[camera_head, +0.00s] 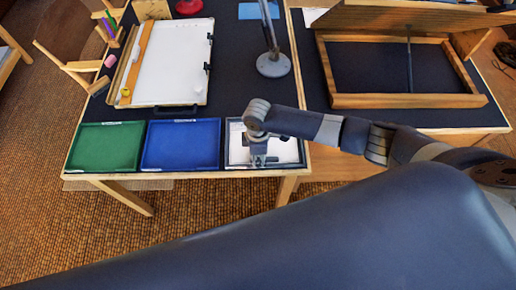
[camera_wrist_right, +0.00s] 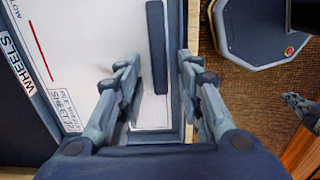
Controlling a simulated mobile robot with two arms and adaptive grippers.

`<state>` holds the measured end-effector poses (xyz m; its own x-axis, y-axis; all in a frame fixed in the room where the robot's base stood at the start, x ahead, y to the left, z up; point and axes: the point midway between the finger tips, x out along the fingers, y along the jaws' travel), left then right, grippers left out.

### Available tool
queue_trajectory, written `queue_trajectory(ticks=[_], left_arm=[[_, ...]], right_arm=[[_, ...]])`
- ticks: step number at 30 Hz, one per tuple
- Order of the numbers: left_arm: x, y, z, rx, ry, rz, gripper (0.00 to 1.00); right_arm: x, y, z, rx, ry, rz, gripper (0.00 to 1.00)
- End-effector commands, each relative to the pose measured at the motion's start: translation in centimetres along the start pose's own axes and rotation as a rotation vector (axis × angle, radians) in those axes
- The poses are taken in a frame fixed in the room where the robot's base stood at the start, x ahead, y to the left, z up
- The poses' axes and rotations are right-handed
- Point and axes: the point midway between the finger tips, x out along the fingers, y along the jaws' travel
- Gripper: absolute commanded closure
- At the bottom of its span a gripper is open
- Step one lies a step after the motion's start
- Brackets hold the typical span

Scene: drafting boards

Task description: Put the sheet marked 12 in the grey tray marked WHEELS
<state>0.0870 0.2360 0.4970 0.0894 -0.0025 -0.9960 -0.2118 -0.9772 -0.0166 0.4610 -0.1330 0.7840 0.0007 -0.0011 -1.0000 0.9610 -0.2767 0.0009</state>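The grey tray (camera_head: 227,145) is the rightmost of three trays at the table's near edge. In the right wrist view a WHEELS label (camera_wrist_right: 17,65) is on its rim. A white sheet (camera_head: 290,150) lies in it; the right wrist view shows the sheet (camera_wrist_right: 95,35) with a red line and a small boxed SHEET mark, whose number is hard to read. My right gripper (camera_head: 260,158) is over this tray, pointing down. In the right wrist view its fingers (camera_wrist_right: 158,62) are apart with no sheet gripped between them. My left gripper is out of view.
A blue tray (camera_head: 181,146) and a green tray (camera_head: 106,147) stand to the left. A drawing board (camera_head: 168,62) with white paper lies behind them. A lamp base (camera_head: 273,65) stands behind the grey tray. An open wooden box (camera_head: 405,101) is at right.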

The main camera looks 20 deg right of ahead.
Motion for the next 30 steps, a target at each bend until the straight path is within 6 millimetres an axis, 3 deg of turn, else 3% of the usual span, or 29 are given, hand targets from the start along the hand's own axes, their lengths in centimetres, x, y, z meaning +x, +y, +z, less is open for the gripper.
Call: queue_trajectory(ticks=[12, 18, 30], left_arm=[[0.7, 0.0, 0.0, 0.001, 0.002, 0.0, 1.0], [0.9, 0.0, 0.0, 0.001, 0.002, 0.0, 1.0], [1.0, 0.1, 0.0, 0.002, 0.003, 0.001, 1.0]], right_arm=[[-7.8, 0.2, -0.1, -0.001, 0.004, 0.005, 0.66], [-10.7, 0.1, 0.0, 0.0, 0.002, 0.003, 0.66], [-11.7, 0.0, 0.0, 0.0, 0.0, 0.0, 0.66]])
